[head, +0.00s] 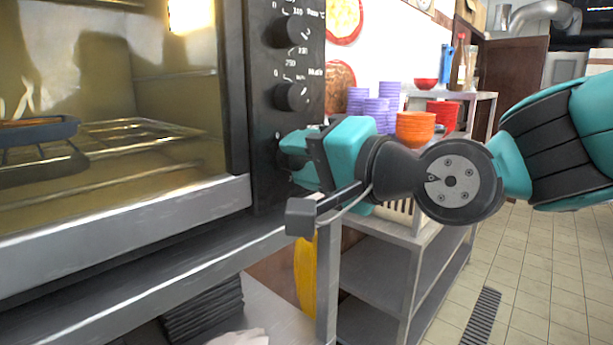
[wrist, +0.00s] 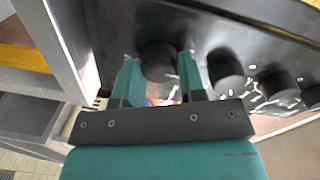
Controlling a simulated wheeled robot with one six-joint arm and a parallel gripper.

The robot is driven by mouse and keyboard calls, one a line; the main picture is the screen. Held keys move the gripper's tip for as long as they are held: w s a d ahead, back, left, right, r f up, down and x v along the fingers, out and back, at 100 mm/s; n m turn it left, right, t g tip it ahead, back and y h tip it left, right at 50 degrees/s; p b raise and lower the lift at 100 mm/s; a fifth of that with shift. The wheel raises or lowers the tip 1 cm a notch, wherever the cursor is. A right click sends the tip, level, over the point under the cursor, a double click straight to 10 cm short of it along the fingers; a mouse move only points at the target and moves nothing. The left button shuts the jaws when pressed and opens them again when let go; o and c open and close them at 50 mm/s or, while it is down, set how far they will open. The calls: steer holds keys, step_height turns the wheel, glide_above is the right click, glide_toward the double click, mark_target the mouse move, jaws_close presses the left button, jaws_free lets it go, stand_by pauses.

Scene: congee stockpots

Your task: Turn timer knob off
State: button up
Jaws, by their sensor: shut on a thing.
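The oven's black control panel (head: 264,115) carries a column of round black knobs. The upper knob (head: 285,32) and the knob below it (head: 291,97) are in plain sight in the head view. My teal gripper (head: 290,150) is at a lower place on the panel and hides what is there. In the wrist view my gripper (wrist: 157,80) has one finger on either side of the end knob (wrist: 158,62) and is shut on it. This appears to be the timer knob; its label is hidden. A neighbouring knob (wrist: 225,70) stands just right of the fingers.
The oven's glass door (head: 110,120) is closed at the left, with a lit interior and a blue dish (head: 38,130) on a rack. A metal shelf (head: 385,260) with purple cups (head: 377,110) and orange bowls (head: 415,128) stands behind my gripper. Tiled floor is open at the right.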

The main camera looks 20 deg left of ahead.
steer(key=shift+f+n+b, duration=0.1)
steer(key=shift+n+b, duration=0.7)
steer(key=shift+n, duration=0.2)
steer(key=o, duration=0.9)
steer(key=b+v, duration=0.1)
steer(key=v, duration=0.7)
steer(key=b+v, duration=0.2)
steer(key=v, duration=0.7)
steer(key=shift+s+d+r+b, duration=0.15)
steer(key=shift+s+r+b, duration=0.05)
steer(key=shift+s+b, duration=0.1)
